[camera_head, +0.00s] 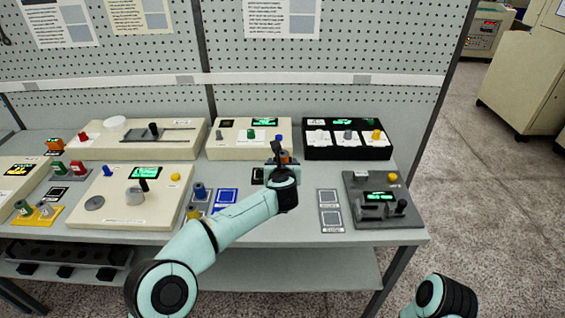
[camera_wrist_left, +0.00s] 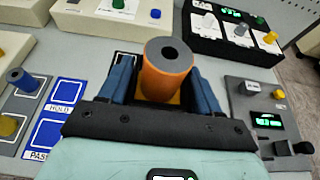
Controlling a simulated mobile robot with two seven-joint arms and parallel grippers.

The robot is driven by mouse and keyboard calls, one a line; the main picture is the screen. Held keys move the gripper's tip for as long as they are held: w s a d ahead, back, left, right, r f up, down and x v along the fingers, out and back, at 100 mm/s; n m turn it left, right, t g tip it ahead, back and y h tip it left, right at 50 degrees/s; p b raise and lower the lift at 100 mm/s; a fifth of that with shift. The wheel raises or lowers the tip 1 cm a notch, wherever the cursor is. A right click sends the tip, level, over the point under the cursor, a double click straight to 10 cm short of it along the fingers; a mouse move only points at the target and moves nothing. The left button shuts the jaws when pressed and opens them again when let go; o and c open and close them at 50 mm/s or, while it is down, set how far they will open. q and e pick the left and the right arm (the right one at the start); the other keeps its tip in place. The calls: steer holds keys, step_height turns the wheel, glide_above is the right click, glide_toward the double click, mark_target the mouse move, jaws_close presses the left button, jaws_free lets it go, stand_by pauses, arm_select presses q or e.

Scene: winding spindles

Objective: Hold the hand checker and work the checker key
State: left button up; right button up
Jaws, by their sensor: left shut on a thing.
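My left gripper (camera_head: 281,154) is shut on an orange spindle (camera_head: 287,158). In the left wrist view the spindle (camera_wrist_left: 168,72) stands between the blue fingers, its grey top with a dark hole facing the camera. In the head view the gripper hides most of it. A dark grey unit (camera_head: 365,212) stands to the right of the gripper, with a green display (camera_head: 380,196), a yellow button (camera_head: 392,177) and a black-knobbed lever (camera_head: 401,206). It may be the hand checker; I cannot tell which control is the key. My right gripper is out of view.
Cream boxes (camera_head: 115,208) with displays and knobs stand left and behind. A black box (camera_head: 348,150) with coloured knobs stands behind the grey unit. Blue-framed squares (camera_head: 226,196) and grey squares (camera_head: 330,219) lie flat on the bench. Its front edge (camera_head: 330,241) is clear.

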arm_select(q)
steer(key=shift+f+b, duration=1.45)
steer(key=shift+f, duration=1.05)
steer(key=shift+f+b, duration=1.75)
steer(key=shift+f, duration=0.55)
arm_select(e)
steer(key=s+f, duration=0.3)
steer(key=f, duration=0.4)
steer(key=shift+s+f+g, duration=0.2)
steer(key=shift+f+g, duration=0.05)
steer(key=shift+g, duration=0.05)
arm_select(q)
steer(key=shift+f+b, duration=0.5)
steer(key=shift+f, duration=0.15)
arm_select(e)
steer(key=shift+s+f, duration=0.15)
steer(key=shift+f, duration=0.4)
arm_select(q)
steer(key=shift+f, duration=0.1)
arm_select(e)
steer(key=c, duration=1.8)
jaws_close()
arm_select(q)
steer(key=shift+s+f, duration=0.1)
steer(key=shift+f, duration=0.1)
